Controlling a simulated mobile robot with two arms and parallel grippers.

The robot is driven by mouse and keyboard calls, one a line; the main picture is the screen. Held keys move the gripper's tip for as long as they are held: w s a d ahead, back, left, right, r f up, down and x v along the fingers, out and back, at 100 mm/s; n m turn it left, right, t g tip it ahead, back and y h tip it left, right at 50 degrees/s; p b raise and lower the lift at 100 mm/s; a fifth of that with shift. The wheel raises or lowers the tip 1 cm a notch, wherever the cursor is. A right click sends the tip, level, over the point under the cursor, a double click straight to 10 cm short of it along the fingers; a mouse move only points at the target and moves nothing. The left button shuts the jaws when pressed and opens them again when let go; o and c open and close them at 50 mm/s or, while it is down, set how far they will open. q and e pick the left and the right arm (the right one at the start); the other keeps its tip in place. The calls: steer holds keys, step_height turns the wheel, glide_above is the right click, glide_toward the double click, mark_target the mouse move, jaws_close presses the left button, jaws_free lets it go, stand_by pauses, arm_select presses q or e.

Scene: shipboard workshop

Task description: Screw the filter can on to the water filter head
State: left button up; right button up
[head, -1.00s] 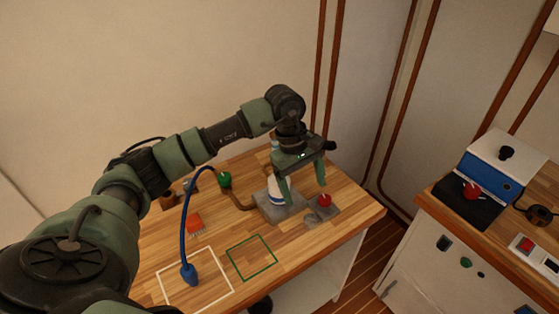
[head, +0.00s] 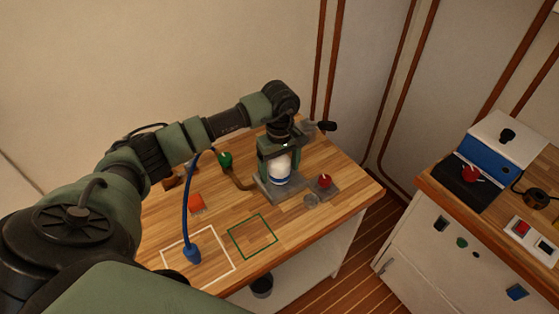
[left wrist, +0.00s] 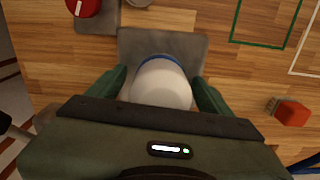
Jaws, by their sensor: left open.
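The filter can (head: 281,168) is white with a blue band low down and stands upright over a grey plate (head: 277,192) on the wooden bench. My left gripper (head: 280,175) points down over it, one finger on each side. In the left wrist view the can (left wrist: 160,85) is between the two green fingers of the left gripper (left wrist: 158,76), which are spread apart. I cannot tell whether they touch it. A brown pipe (head: 240,183) runs to the can's base. The filter head is not clearly distinguishable there. My right gripper is not in view.
A red knob (head: 324,181) on its own grey plate stands right of the can. The green-outlined square (head: 252,237) on the bench is empty.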

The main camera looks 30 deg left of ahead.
arm_select(q)
steer(key=c, duration=1.6)
steer(key=shift+f+m+b, duration=0.1)
steer(key=shift+m+b, duration=0.3)
steer(key=shift+b, duration=0.15)
steer(key=shift+m+b, duration=0.8)
steer(key=shift+m, duration=0.4)
steer(key=shift+m+b, duration=0.4)
steer(key=shift+m, duration=0.3)
steer(key=shift+a+m+b, duration=0.1)
steer(key=shift+m+b, duration=0.45)
steer(key=shift+m, duration=0.05)
steer(key=shift+m+b, duration=0.65)
steer(key=shift+m, duration=1.05)
